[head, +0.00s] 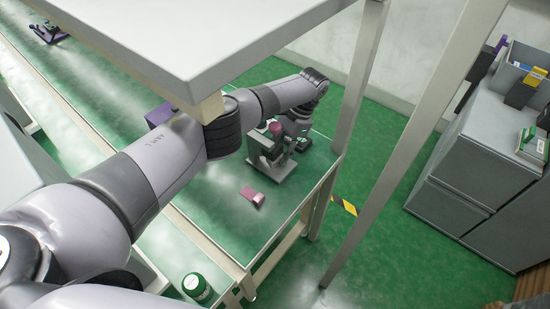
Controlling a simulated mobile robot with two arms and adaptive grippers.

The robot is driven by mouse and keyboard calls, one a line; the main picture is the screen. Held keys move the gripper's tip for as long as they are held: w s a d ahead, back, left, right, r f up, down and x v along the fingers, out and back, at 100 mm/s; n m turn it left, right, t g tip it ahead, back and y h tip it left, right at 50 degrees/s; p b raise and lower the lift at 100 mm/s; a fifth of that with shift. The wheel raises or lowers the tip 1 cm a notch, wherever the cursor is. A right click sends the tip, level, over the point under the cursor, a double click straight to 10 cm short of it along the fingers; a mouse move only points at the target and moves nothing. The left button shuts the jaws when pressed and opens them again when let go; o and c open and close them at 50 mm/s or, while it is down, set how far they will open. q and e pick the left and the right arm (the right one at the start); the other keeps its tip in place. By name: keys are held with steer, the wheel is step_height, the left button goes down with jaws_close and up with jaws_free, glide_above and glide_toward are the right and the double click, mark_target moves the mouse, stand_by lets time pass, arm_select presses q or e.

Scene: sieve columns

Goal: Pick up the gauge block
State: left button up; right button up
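No object is clearly recognisable as the gauge block. A small mauve block-like piece (253,196) lies on the green bench top (215,222) and may be it, but I cannot be sure. My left arm reaches across from the left, and its dark gripper (297,138) is low beside a grey metal stand (268,158). The stand has a mauve round part at its top. The gripper's fingers are too small and partly hidden to show whether they are open or hold anything. The mauve piece lies apart from the gripper, nearer the camera. My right gripper is not in view.
A pale shelf (210,40) overhangs the bench, with posts at its right. A purple object (159,115) is partly behind my arm. A green and white can (197,288) is near the bottom. A grey cabinet (480,165) stands right, beyond open green floor.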

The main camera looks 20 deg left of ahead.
arm_select(q)
steer(key=c, duration=0.7)
